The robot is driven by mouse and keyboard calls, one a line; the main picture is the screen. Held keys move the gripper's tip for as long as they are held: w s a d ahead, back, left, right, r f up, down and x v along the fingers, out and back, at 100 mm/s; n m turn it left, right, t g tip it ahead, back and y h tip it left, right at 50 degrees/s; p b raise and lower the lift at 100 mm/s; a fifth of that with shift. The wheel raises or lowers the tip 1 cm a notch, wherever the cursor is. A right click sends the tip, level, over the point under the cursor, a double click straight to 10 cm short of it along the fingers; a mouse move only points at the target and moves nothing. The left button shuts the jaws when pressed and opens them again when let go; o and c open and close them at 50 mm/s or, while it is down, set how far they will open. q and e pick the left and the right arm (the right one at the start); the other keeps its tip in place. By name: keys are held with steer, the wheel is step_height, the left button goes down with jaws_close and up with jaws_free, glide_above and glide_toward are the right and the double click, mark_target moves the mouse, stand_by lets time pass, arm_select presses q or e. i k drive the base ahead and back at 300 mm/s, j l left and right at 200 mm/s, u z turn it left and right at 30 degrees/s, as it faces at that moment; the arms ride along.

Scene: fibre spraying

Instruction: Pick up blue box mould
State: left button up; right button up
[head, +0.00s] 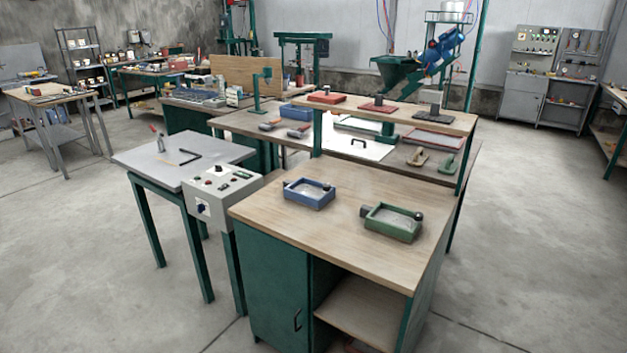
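Neither of my grippers shows in the head view.
A grey control box (222,193) and a metal-topped table (184,159) stand left of the workbench. Behind is a table with a raised wooden shelf (380,112), trowels and a white panel (345,138). Open concrete floor (110,270) lies in front and left.

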mark_target(304, 191)
steer(key=i+j+z, duration=0.15)
steer(key=i+j, duration=0.15)
steer(key=i+j+z, duration=0.1)
steer(key=i+j, duration=0.15)
steer(key=j, duration=0.2)
steer(key=i+j+z, duration=0.15)
steer(key=j, duration=0.25)
steer(key=i, duration=0.1)
